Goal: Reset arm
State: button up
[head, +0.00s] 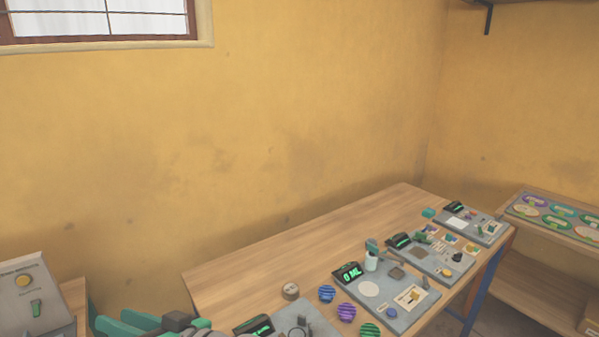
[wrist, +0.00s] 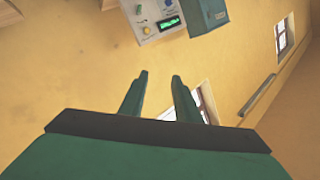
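My gripper (wrist: 159,76) shows in the wrist view with its two green fingers apart and nothing between them. It is in free air, with the yellow wall and a window (wrist: 203,100) behind it. In the head view only green and dark parts of my arm show at the bottom left edge, and the fingertips cannot be made out there.
A wooden table (head: 235,272) carries several grey device boards, one with a green display (head: 351,273), and striped discs (head: 346,312). A grey control box (head: 30,300) stands at the left. A shelf (head: 545,285) with a tray of coloured plates (head: 555,213) is at the right.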

jog(key=w+d+f+m+t+h, duration=0.1)
jog(key=w+d+m+t, duration=0.3)
jog(key=d+m+t, duration=0.5)
jog(key=s+d+f+m+t+h, duration=0.25)
jog(key=d+f+h, duration=0.2)
jog(key=f, duration=0.35)
jog(key=s+d+f+m+t+h, duration=0.2)
jog(key=d+f+m+h, duration=0.1)
jog(key=f+h, duration=0.3)
jog(key=s+d+f+n+g+h, duration=0.1)
jog(key=s+d+f+h, duration=0.1)
jog(key=s+d+f, duration=0.35)
jog(key=s+d+f+g+h, duration=0.1)
jog(key=s+d+f+h, duration=0.15)
jog(key=s+f, duration=0.55)
jog(key=s+d+f+n+g, duration=0.1)
jog(key=s+d+n, duration=0.1)
jog(key=s, duration=0.4)
jog(key=s+d+f+n, duration=0.1)
jog(key=s+d+n, duration=0.2)
jog(key=s, duration=0.4)
jog(key=shift+s+d+n+g, duration=0.25)
jog(key=shift+d+n+g, duration=0.1)
jog(key=shift+d, duration=0.4)
